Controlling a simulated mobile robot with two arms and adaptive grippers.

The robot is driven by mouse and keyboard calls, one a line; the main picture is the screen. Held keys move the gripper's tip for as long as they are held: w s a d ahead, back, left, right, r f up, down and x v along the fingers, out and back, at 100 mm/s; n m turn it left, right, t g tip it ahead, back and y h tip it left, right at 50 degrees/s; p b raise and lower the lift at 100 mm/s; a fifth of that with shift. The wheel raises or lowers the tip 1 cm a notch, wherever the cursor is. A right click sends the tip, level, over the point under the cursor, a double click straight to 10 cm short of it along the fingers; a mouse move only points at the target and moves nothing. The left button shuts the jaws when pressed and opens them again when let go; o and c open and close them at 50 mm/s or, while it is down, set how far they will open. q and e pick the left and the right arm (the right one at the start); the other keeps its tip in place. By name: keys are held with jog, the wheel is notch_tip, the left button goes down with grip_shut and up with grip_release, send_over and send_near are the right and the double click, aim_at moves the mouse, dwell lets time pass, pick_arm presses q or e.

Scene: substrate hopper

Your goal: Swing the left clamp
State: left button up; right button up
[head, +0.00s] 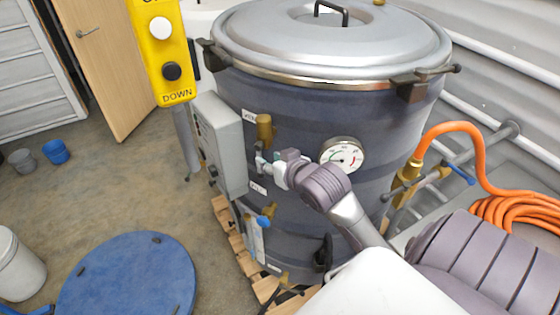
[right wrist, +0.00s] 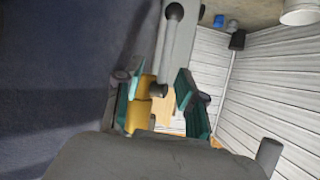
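The left clamp (head: 214,53) is a dark bracket with a round-ended handle at the left rim of the silver lid (head: 340,45), which covers the dark blue drum. A similar right clamp (head: 425,83) sits at the right rim. My right gripper (head: 267,163) is well below the left clamp, at the drum's front beside a brass fitting (head: 264,130). In the right wrist view its teal-padded fingers (right wrist: 158,100) are apart, with a brass part (right wrist: 138,112) between them, closer to the left finger. I cannot tell whether they touch it. My left gripper is not in view.
A grey control box (head: 220,140) and a yellow button pendant (head: 165,50) stand left of the drum. A pressure gauge (head: 342,156) is right of my gripper. An orange hose (head: 470,150) lies at the right. A blue disc (head: 128,278) lies on the floor.

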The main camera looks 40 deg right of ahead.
jog(key=shift+s+d+f+g, duration=0.1)
jog(key=shift+s+f+g, duration=0.1)
jog(key=shift+f, duration=0.5)
jog(key=shift+s+f+g, duration=0.1)
jog(key=shift+s+f, duration=0.1)
jog(key=shift+f, duration=0.45)
